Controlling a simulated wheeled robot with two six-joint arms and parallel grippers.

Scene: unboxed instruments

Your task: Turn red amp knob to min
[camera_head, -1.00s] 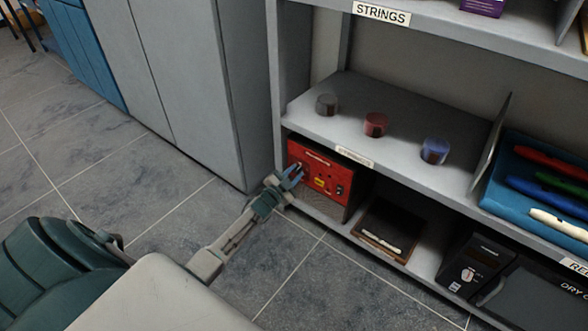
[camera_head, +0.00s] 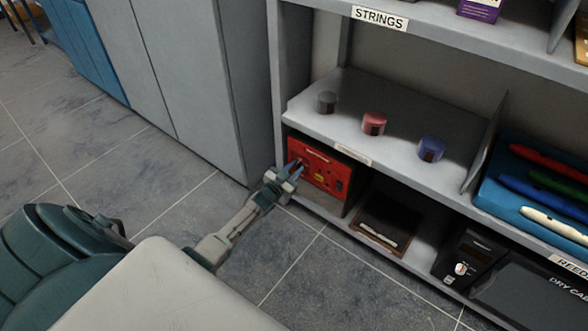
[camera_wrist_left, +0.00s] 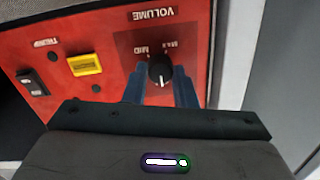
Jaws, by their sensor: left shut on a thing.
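The red amp (camera_head: 322,176) stands on the bottom shelf at its left end. In the left wrist view the amp's red front (camera_wrist_left: 110,95) shows upside down, with a VOLUME label above a black knob (camera_wrist_left: 159,70). The knob's white pointer line points down in that picture, away from the upside-down labels. My left gripper (camera_head: 295,167) is at the left part of the amp's front. Its blue fingers (camera_wrist_left: 160,86) are on either side of the knob and shut on it. The knob is hidden by the fingers in the head view. My right gripper is not in view.
A dark tray (camera_head: 385,221) lies right of the amp, and a black device (camera_head: 462,255) stands farther right. A grey, a red (camera_head: 373,123) and a blue cylinder stand on the shelf above. A grey cabinet (camera_head: 200,80) is left of the shelf. Bare floor lies in front.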

